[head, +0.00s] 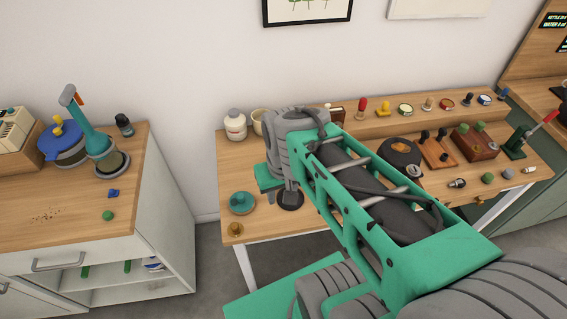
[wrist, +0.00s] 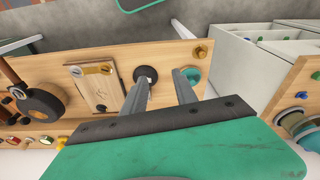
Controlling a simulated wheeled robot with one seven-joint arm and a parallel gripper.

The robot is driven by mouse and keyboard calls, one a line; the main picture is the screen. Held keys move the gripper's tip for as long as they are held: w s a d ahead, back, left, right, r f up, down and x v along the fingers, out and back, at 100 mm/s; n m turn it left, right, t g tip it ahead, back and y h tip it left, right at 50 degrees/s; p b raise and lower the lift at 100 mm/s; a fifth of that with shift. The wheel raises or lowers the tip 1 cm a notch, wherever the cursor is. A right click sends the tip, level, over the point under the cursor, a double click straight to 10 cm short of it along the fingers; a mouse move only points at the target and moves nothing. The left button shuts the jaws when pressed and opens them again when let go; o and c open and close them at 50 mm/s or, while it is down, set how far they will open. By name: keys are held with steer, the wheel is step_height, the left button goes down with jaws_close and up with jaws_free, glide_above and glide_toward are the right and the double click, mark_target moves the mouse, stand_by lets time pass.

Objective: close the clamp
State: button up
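The clamp appears to be the dark green device (head: 516,143) with a raised red handle (head: 544,119), at the right end of the wooden table in the head view. Its handle slants up to the right. I cannot make out its jaw, and I do not see it in the wrist view. My gripper (head: 289,192) is far to its left, pointing down over the table's left part. In the wrist view my gripper (wrist: 163,78) has its two fingers apart with nothing between them. A black disc (wrist: 145,74) lies below the fingers, beside a teal round object (wrist: 192,75).
My arm crosses the table (head: 262,222) and hides its middle. A round black object (head: 402,154), a wooden box (head: 476,144) and several small knobs stand between my gripper and the clamp. A raised shelf (head: 385,123) holds more items behind. A cabinet (head: 165,215) stands left.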

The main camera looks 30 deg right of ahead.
steer(key=w+d+f+m+g, duration=0.2)
steer(key=w+d+f+g, duration=0.1)
steer(key=w+d+f, duration=0.5)
steer(key=shift+t, duration=0.6)
steer(key=w, duration=0.1)
steer(key=w+r, duration=0.1)
steer(key=w, duration=0.1)
steer(key=w+r, duration=0.1)
steer(key=shift+w+d, duration=0.25)
steer(key=shift+d, duration=0.15)
step_height(320, 180, down, 7)
steer(key=shift+r+p, duration=0.1)
steer(key=shift+p, duration=0.7)
steer(key=shift+f, duration=0.45)
jaws_close()
